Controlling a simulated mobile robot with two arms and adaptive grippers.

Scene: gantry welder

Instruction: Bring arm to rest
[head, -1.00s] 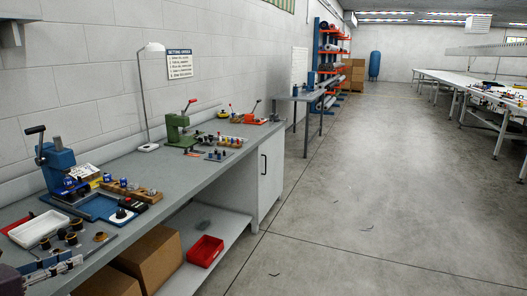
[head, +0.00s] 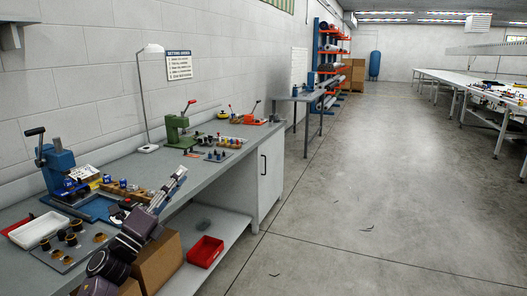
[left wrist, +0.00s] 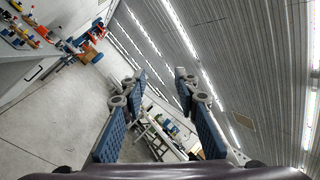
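My left arm comes in from the bottom left of the head view. Its left gripper (head: 178,178) is raised in front of the workbench's front edge and points up and away to the right. In the left wrist view its two blue-padded fingers (left wrist: 158,82) stand apart with nothing between them. The gripper is open and empty. In the head view it covers part of the blue tray area and the bench edge. My right gripper is in neither view.
The grey workbench (head: 210,172) carries a blue press (head: 58,170), a white tray (head: 36,230), a green press (head: 178,130) and a lamp (head: 143,100). A red bin (head: 206,251) and cardboard boxes (head: 160,262) sit below.

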